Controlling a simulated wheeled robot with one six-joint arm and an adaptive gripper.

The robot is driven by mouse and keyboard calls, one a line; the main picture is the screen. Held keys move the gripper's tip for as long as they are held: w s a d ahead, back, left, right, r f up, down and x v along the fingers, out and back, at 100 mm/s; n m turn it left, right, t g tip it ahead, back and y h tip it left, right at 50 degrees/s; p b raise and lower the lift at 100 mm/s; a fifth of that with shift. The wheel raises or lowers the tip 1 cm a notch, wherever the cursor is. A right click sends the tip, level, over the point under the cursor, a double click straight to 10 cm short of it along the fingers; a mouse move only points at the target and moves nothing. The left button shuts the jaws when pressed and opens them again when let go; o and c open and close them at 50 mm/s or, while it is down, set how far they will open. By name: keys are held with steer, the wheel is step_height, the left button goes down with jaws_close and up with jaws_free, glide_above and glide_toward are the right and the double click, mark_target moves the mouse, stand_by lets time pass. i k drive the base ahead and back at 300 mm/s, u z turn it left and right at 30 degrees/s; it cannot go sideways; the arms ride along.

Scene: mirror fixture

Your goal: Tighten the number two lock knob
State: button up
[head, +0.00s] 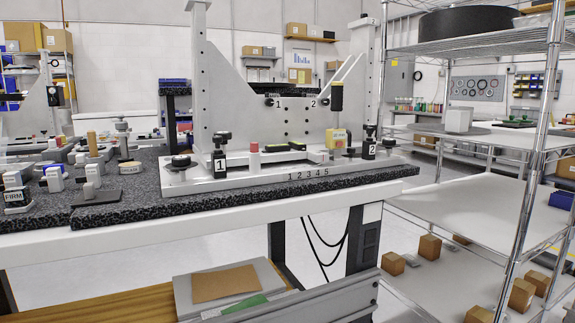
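The mirror fixture (240,118), a pale upright plate between two posts on a flat base, stands on the speckled bench top. At the base's right end is a black knob (371,131) above a black block marked 2 (369,150). A similar black knob (222,137) stands above a block marked 1 (220,163) at the left. Higher on the plate are small dark fittings marked 1 (269,101) and 2 (325,101). Which of the two marked 2 is the lock knob, and how tight either is, I cannot tell. My gripper is not in view.
A red-topped post (255,157) and a yellow block (336,138) sit on or by the base. Small fixtures crowd the bench's left end. A wire shelf rack (470,150) stands close at right. Below the bench front are a folder and a brown sheet (225,282).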

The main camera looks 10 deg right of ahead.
mark_target(389, 144)
steer(key=z, duration=0.75)
steer(key=i, duration=0.75)
steer(key=u, duration=0.05)
